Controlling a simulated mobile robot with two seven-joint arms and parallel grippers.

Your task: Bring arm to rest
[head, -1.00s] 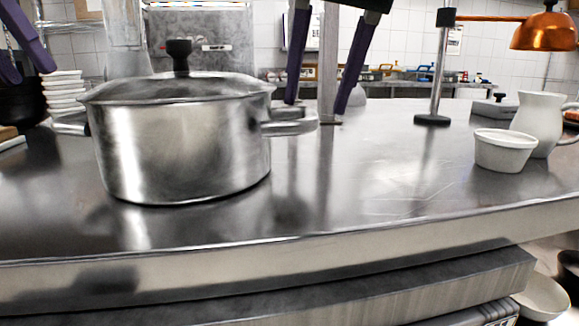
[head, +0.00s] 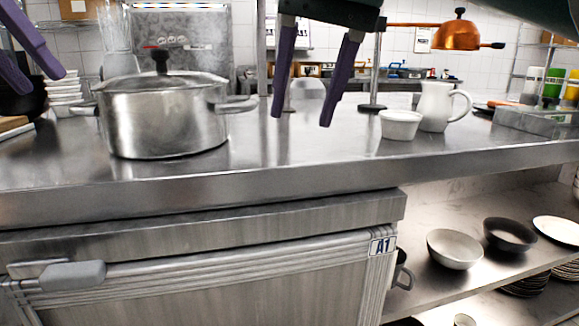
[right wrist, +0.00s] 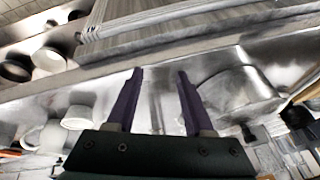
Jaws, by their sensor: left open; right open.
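My right gripper (head: 308,115) hangs over the steel counter (head: 290,165) in the head view, right of the lidded pot. Its two purple fingers are apart with nothing between them. In the right wrist view the same gripper (right wrist: 158,75) shows its fingers spread and empty, with the counter behind them. My left gripper (head: 40,85) is at the upper left edge of the head view, partly cut off. Its purple fingers are apart and I see nothing held in them.
A steel pot (head: 165,120) with a lid stands on the counter at left. Bowls (head: 455,248) sit on a lower shelf. The counter's front middle is clear.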

